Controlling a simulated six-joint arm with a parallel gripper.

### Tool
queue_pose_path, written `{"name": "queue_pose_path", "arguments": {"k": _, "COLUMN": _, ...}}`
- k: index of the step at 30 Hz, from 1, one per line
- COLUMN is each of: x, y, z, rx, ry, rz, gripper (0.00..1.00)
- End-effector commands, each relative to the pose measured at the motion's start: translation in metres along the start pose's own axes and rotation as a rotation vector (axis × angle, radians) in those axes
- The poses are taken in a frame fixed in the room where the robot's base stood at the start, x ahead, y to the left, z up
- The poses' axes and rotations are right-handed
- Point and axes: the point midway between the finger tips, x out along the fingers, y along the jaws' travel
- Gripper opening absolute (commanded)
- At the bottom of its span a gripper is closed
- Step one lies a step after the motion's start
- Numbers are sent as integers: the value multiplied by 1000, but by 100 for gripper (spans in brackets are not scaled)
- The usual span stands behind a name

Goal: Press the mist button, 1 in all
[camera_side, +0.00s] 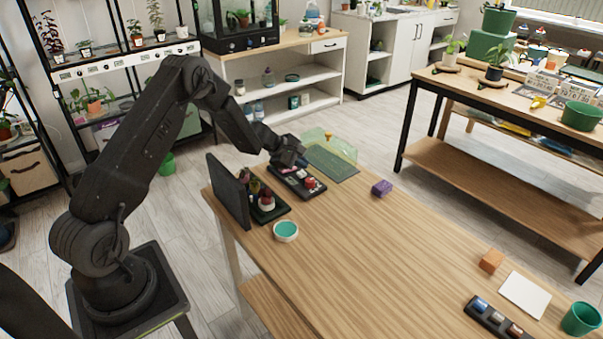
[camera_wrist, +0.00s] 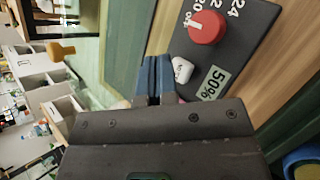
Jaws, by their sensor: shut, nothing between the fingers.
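A dark control panel (camera_side: 318,193) lies on the wooden table, below my gripper (camera_side: 297,162). It carries a red dial (camera_wrist: 206,27) with numbers around it, a small white lettered piece (camera_wrist: 182,70) and a "50%" display (camera_wrist: 214,84). The lettering on the white piece is too small to read. A sliver of pink shows at the edge of my gripper; the rest is hidden. I cannot tell which piece is the mist button. My gripper, also in the wrist view (camera_wrist: 154,62), is shut and empty, over the panel's far end, beside the white piece; contact cannot be told.
A clear-lidded green propagator (camera_side: 332,152) stands behind the panel. A dark tray of small potted plants (camera_side: 268,214) and an upright dark panel (camera_side: 228,190) are at left. A teal-topped dish (camera_side: 286,231) and a purple block (camera_side: 381,188) are nearby. The middle of the table is clear.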

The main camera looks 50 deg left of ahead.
Motion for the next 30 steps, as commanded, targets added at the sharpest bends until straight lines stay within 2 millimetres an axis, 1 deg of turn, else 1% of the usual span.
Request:
{"name": "queue_pose_path", "arguments": {"k": 22, "x": 0, "y": 0, "z": 0, "rx": 0, "ry": 0, "rz": 0, "gripper": 0}}
{"name": "queue_pose_path", "arguments": {"k": 30, "x": 5, "y": -4, "z": -3, "rx": 0, "ry": 0, "rz": 0, "gripper": 0}}
